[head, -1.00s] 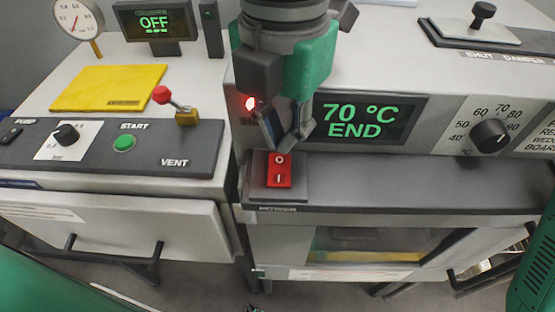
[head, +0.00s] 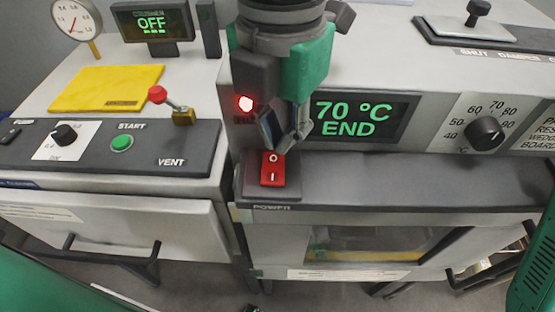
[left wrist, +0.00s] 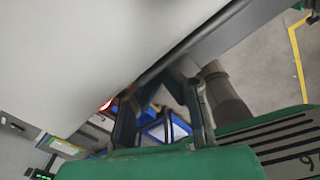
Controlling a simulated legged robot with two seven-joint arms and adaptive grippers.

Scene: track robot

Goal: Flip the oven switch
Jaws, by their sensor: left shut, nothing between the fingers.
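The red oven power switch (head: 272,170), marked O above and I below, sits on a grey block at the left end of the oven's front ledge. My left gripper (head: 279,146) comes down from the top of the head view. Its fingers are shut and empty, with the tips at the upper edge of the switch. I cannot tell whether they touch it. The oven display (head: 352,118) reads 70 °C END. In the left wrist view the dark fingers (left wrist: 160,115) show; the switch cannot be made out there.
A red lamp (head: 246,103) glows beside my gripper. The temperature knob (head: 486,132) is to the right. On the left are a green START button (head: 122,143), a red-tipped lever (head: 158,94) and a display reading OFF (head: 152,23). The ledge right of the switch is clear.

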